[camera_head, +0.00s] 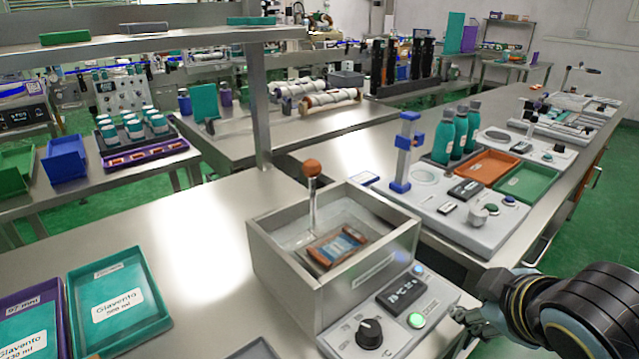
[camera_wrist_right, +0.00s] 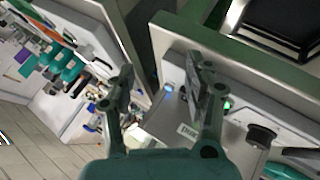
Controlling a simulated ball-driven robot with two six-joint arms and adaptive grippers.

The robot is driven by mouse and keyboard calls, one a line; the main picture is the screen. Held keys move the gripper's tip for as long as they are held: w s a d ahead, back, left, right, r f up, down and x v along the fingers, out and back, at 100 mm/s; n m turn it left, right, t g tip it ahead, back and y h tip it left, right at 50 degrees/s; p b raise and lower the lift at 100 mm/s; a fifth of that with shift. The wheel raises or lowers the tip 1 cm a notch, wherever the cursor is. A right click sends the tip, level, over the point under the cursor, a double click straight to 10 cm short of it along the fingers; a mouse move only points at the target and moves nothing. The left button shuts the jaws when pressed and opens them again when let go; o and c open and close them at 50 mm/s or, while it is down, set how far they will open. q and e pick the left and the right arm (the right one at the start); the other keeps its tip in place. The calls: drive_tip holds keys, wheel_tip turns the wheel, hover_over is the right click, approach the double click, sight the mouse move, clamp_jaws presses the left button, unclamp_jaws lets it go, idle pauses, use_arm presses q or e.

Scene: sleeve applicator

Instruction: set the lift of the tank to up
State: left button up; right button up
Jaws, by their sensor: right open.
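The tank (camera_head: 283,283) is an open metal box holding clear liquid, in the middle of the head view. A metal rod with an orange ball knob (camera_head: 312,168) stands upright at its back left; I take it for the lift handle. An orange-framed carrier (camera_head: 338,247) with a blue-and-white label sits low inside, below the rim. The front panel has a black dial (camera_head: 369,333), a dark display (camera_head: 401,292) and a lit green button (camera_head: 416,320). My right gripper (camera_head: 462,326) is open and empty, just right of the panel. In the wrist view its spread fingers (camera_wrist_right: 160,85) hang before the panel. My left gripper is out of view.
A shelf post (camera_head: 257,100) rises behind the tank. At right rear stands a grey station (camera_head: 450,222) with a blue-clamped column (camera_head: 405,150) and teal bottles (camera_head: 460,132). Bare bench lies left of the tank.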

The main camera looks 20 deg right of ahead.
sight(312, 179)
drive_tip(key=w+r+n+t, duration=0.8)
drive_tip(key=w+r+n, duration=0.25)
drive_tip(key=n, duration=0.25)
drive_tip(key=w+a+n+y+p, duration=0.1)
drive_tip(key=w+a+n+y, duration=0.2)
drive_tip(key=n, duration=0.5)
drive_tip(key=w+a+n+y, duration=0.4)
drive_tip(key=a+n+y, duration=0.1)
drive_tip(key=a+n, duration=0.3)
drive_tip(key=w+a+n+y+p, duration=0.1)
drive_tip(key=w+a+n+y, duration=0.3)
drive_tip(key=n, duration=0.3)
drive_tip(key=shift+w+a+n+g+y+p, duration=0.1)
drive_tip(key=shift+a+n+g+y+p, duration=0.3)
drive_tip(key=shift+a, duration=0.3)
drive_tip(key=shift+w+a+f, duration=0.15)
drive_tip(key=shift+w+a, duration=0.2)
drive_tip(key=shift+w, duration=0.15)
clamp_jaws()
